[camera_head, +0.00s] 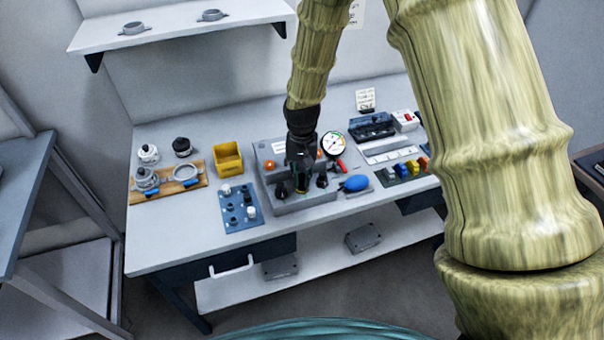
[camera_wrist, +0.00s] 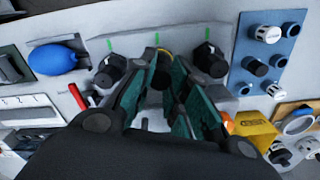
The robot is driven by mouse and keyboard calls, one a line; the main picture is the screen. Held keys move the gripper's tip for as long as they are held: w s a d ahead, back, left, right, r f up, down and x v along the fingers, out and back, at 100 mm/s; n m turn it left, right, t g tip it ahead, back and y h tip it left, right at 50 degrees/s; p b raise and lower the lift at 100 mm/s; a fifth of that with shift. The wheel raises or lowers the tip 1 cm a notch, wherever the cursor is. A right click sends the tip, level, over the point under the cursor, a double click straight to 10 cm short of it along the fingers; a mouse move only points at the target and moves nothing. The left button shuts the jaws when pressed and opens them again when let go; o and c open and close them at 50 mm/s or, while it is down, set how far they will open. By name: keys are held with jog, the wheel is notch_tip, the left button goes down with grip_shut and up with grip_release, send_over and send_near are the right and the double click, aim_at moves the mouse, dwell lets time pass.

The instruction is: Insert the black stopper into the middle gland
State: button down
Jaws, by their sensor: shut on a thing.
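My gripper (camera_head: 300,185) is lowered over the middle of the grey block (camera_head: 310,206), between two black fittings, the left one (camera_head: 281,189) and the right one (camera_head: 321,181). In the wrist view its green-padded fingers (camera_wrist: 162,78) close around the middle position. A small dark and yellowish piece (camera_wrist: 163,54) shows between the fingertips. The fingers hide most of the held stopper and the middle gland, so I cannot tell how deep the stopper sits. Two black fittings flank them in the wrist view, one left (camera_wrist: 110,70) and one right (camera_wrist: 209,60).
A blue board (camera_head: 240,207) with black and white stoppers lies left of the block, with a yellow bin (camera_head: 228,158) behind it. A blue bulb (camera_head: 355,183) and a round gauge (camera_head: 333,144) are close on the right. The table's front left is clear.

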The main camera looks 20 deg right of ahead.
jog(key=shift+f, duration=0.7)
dwell(0.8)
jog(key=c, duration=1.3)
grip_release()
jog(key=shift+r, duration=0.15)
jog(key=shift+r+p, duration=2.45)
jog(key=shift+r, duration=0.95)
